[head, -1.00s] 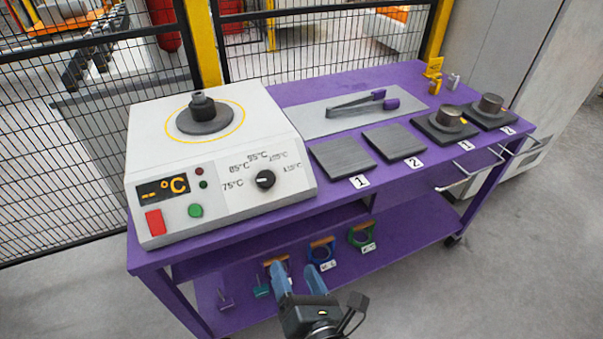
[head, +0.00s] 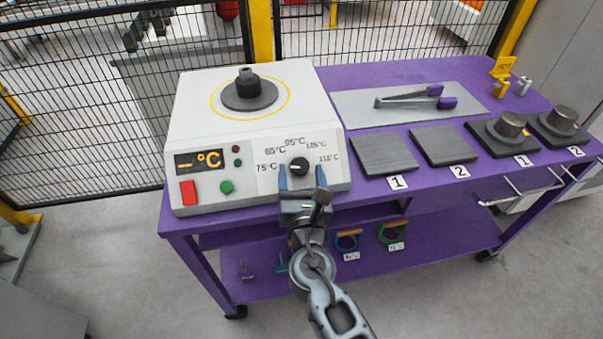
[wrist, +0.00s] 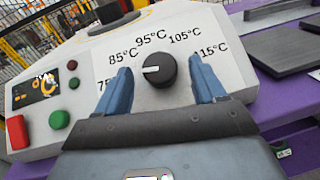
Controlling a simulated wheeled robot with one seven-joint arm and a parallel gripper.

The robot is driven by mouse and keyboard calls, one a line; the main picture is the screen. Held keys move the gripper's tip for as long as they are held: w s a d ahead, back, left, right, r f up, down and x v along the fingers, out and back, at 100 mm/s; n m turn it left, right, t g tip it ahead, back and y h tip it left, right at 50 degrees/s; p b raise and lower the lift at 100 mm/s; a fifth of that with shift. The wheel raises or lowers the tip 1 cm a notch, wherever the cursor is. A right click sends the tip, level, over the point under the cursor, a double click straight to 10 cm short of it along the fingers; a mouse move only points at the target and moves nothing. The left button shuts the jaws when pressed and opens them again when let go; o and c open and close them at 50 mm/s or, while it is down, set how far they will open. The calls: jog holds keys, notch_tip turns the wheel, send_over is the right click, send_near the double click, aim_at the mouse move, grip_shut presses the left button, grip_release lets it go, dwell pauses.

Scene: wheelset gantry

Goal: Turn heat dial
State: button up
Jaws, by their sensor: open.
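The heat dial (head: 299,166) is a round black knob with a white pointer line on the sloped front of a white heater box (head: 190,117). Temperature marks from 75°C to 115°C arc around it. In the wrist view the dial (wrist: 156,71) sits between and a little beyond my blue fingertips, its pointer toward the left, between the 75°C and 85°C marks. My gripper (head: 303,177) is open, one finger on each side of the dial with gaps showing; it also shows in the wrist view (wrist: 160,85). The display (head: 199,160) shows dashes and °C.
A red button (head: 188,192) and a green button (head: 226,187) are left of the dial. A dark ring-shaped part (head: 249,95) sits on the heater top. Dark plates (head: 384,154) and tongs (head: 415,100) lie right on the purple cart (head: 360,210).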

jog(key=shift+w, duration=0.25)
jog(key=c, duration=1.1)
